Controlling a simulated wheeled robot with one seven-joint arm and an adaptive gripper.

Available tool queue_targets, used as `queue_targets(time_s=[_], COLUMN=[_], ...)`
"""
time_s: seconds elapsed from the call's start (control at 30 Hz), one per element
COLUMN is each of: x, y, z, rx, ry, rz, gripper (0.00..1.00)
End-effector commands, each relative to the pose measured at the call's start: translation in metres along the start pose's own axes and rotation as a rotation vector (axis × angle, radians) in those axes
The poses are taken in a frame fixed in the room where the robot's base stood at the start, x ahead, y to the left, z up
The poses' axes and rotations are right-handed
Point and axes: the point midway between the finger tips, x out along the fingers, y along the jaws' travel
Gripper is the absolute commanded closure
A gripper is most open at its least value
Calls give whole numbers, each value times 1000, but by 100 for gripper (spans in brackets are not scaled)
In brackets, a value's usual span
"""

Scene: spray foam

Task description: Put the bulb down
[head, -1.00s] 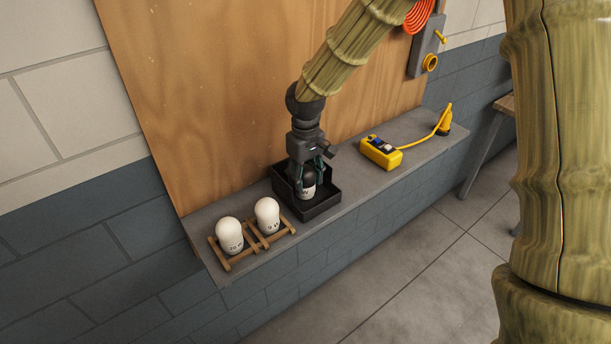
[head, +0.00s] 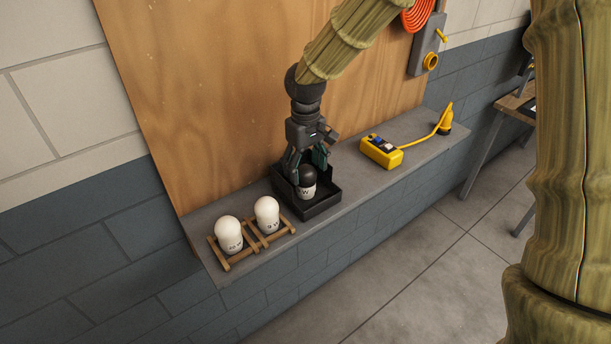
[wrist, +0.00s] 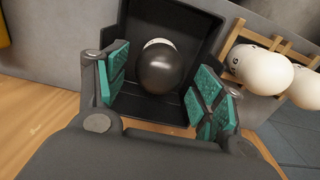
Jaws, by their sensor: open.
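A bulb with a black dome and a white lettered base (head: 307,191) stands in a black open tray (head: 322,208) on the ledge. In the wrist view the bulb's dark dome (wrist: 160,70) faces the camera, inside the tray (wrist: 200,35). My gripper (head: 307,160) is just above the bulb. Its teal-padded fingers are spread wide on both sides of the dome, with gaps between pads and bulb in the wrist view. Nothing is held. Two white bulbs (head: 229,234) (head: 267,214) stand in a wooden rack to the left of the tray.
The wooden rack (head: 262,243) sits close to the tray on the narrow grey ledge (head: 405,166). A yellow box with a cable (head: 381,152) lies to the right. A wooden board (head: 190,110) rises behind the ledge.

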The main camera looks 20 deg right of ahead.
Motion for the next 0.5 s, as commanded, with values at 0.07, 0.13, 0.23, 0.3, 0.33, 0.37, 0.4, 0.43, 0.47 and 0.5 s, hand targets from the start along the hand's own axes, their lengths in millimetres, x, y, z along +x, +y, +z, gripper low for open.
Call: queue_targets(time_s=[0.07,0.13,0.23,0.3,0.33,0.37,0.4,0.43,0.47,0.5], x=[-12,-23,-39,-50,-54,-58,-64,-68,-71,-74], y=[1,0,1,1,1,1,1,1,0,0], z=[-1,-1,-1,-1,-1,-1,-1,-1,-1,-1], rx=[1,1,2,2,1,0,1,1,2,2], ry=[3,3,3,4,3,3,4,3,1,1], rz=[2,1,1,1,1,1,1,1,0,0], gripper=[32,32,32,32,32,32,32,32,32,32])
